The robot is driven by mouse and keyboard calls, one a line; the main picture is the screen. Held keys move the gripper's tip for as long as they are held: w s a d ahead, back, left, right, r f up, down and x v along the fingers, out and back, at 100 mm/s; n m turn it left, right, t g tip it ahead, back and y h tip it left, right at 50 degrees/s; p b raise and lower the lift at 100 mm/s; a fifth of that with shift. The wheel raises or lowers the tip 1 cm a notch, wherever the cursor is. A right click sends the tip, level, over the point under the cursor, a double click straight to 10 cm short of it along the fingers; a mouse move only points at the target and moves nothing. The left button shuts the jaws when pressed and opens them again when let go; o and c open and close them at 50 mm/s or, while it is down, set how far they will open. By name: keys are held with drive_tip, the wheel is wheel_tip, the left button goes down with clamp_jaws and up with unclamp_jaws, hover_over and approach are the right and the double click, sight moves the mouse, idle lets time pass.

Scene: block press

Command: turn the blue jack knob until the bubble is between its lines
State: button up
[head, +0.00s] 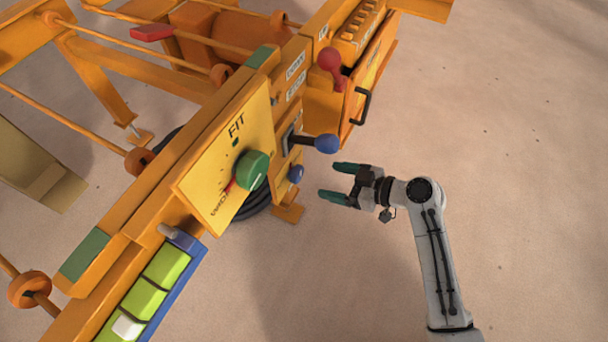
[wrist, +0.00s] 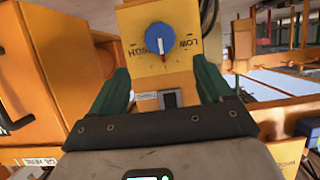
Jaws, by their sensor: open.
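A round blue knob (wrist: 159,38) with a white pointer sits on an orange-yellow panel marked LOW and HIGH in the wrist view. It appears to be the small blue knob (head: 296,174) low on the orange machine in the head view. My gripper (head: 329,180) is open and empty, just right of this knob and apart from it. In the wrist view the green fingers of my gripper (wrist: 161,68) are spread, with the knob beyond them and between their lines. I cannot make out a bubble or its lines in either view.
A blue-ended lever (head: 327,144) sticks out just above the knob, close to my upper finger. A green dial (head: 253,170) on the FIT panel, a red-ended lever (head: 331,61) and a black handle (head: 362,106) are nearby. The floor at right is clear.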

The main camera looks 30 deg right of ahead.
sight(300, 174)
drive_tip(key=b+x, duration=0.2)
drive_tip(key=x, duration=0.7)
drive_tip(key=shift+w+f+b, duration=0.1)
drive_tip(key=shift+b, duration=0.3)
drive_tip(key=shift+a, duration=0.1)
drive_tip(key=c, duration=1)
